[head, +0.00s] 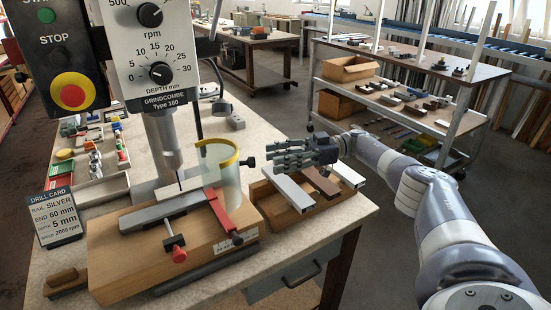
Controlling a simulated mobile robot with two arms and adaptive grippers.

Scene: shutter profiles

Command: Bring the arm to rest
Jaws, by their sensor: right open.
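My right arm (430,205) reaches in from the right edge. The profiles are a silver one (289,193), a brown one (322,182) and a white one (346,173). I cannot tell whether the gripper touches any of them. A silver rail (160,213) lies on the wooden drill fixture (130,255), under the drill press. My left gripper is not in view.
The drill press (155,60) with a clear guard (228,180) stands left of the gripper. A drill card (58,218) and a parts tray (92,155) are at left. A shelf trolley (400,100) stands behind my arm. Floor right of the bench is free.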

